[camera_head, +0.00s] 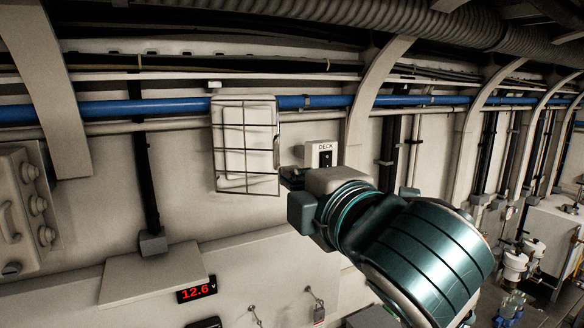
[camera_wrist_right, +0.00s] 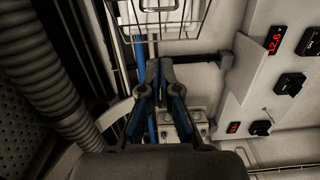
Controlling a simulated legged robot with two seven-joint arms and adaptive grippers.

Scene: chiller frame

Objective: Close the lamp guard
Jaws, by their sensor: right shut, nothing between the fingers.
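The lamp guard (camera_head: 246,146) is a thin wire grid in a rectangular frame, in front of a pale lamp panel on the wall in the head view. Its lower part also shows at the top of the right wrist view (camera_wrist_right: 160,37). I cannot tell how far it stands off the lamp. My right gripper (camera_head: 290,178) is beside the guard's lower right edge, partly hidden by my own wrist. In the right wrist view its fingertips (camera_wrist_right: 159,70) are together and empty, below the guard in the picture; contact is not clear. My left gripper is not in view.
A switch box marked DECK (camera_head: 321,155) is just right of the guard. A blue pipe (camera_head: 170,108) runs along the wall behind it. A knobbed panel (camera_head: 28,210) is at the left. A red display (camera_head: 197,292) sits lower down. Curved ribs stand out from the wall.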

